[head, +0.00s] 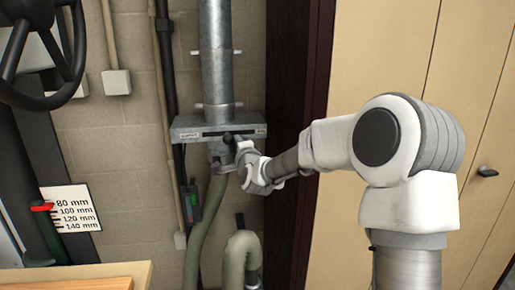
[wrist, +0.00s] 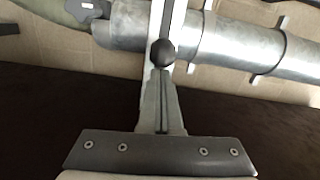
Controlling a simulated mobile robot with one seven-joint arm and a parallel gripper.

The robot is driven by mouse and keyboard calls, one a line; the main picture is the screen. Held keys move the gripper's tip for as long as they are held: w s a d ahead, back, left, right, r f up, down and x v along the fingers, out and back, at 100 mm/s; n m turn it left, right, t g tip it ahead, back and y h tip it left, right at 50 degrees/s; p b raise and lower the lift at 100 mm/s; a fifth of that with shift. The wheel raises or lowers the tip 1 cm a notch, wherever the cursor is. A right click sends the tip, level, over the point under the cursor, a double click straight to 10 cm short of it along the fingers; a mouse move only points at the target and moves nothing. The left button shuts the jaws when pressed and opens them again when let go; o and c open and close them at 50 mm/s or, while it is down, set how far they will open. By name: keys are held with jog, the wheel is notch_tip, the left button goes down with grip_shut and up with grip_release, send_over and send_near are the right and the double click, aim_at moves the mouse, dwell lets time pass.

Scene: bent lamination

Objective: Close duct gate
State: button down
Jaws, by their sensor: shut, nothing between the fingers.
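The duct gate housing (head: 188,131) is a flat grey metal box across the vertical metal duct (head: 215,50), with a dark slot along its front. A round black knob (head: 228,139) shows at the front of the housing, right of its middle. In the wrist view the knob (wrist: 162,52) sits straight beyond my fingertips, over the pale strip of the housing (wrist: 178,18). My gripper (head: 236,146) is shut and empty, with its tips (wrist: 161,73) together at or just short of the knob. I cannot tell whether they touch it. The gate plate inside is hidden.
Green flexible hoses (head: 204,230) hang below the gate. A dark door frame (head: 288,90) and beige cabinet doors (head: 385,60) stand at the right. A black handwheel (head: 70,60), a millimetre scale (head: 75,210) and a wooden top (head: 90,272) are at the left.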

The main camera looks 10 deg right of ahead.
jog(key=a+b, duration=0.1)
jog(key=a, duration=0.5)
dwell(0.3)
jog(key=shift+s, duration=0.1)
